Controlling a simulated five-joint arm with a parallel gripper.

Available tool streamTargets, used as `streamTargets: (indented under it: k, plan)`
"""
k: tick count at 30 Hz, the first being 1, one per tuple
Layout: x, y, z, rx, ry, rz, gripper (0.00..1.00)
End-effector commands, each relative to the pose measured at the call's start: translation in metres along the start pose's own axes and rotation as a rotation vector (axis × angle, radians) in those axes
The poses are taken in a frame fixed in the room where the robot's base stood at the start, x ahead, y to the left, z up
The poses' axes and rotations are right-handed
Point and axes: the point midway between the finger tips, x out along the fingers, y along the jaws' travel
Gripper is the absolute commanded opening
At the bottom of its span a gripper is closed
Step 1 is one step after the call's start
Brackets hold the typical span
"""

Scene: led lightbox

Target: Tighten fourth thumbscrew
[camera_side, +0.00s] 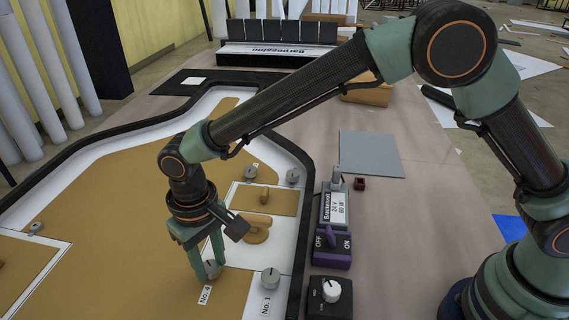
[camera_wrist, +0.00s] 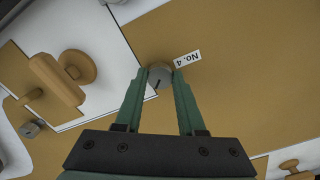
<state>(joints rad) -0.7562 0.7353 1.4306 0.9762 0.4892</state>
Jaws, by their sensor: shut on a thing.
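The fourth thumbscrew (camera_wrist: 160,74) is a grey round knob with a dark slot, beside a white "No. 4" label (camera_wrist: 187,59). In the side view the thumbscrew (camera_side: 212,268) stands at the corner of the white panel (camera_side: 239,255), with the label (camera_side: 205,295) just in front of it. My gripper (camera_wrist: 160,77) is shut on the thumbscrew, one green fingertip on each side. In the side view my gripper (camera_side: 208,272) points down onto it. The thumbscrew's thread and underside are hidden.
Other grey thumbscrews stand nearby: one by "No. 1" (camera_side: 270,278) and two at the back (camera_side: 251,173) (camera_side: 292,175). Tan knobs (camera_side: 256,229) rise from the panel. A purple OFF/ON switch (camera_side: 331,246) and a dial box (camera_side: 330,292) stand to the right.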

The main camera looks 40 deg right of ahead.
Motion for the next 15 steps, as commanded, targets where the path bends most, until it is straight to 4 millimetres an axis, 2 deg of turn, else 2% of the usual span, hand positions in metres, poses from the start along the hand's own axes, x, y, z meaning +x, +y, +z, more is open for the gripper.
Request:
streamTargets:
  k: [15]
  plan:
    - [-0.0015, -0.0008, -0.0008, 0.477, 0.002, -0.002, 0.0]
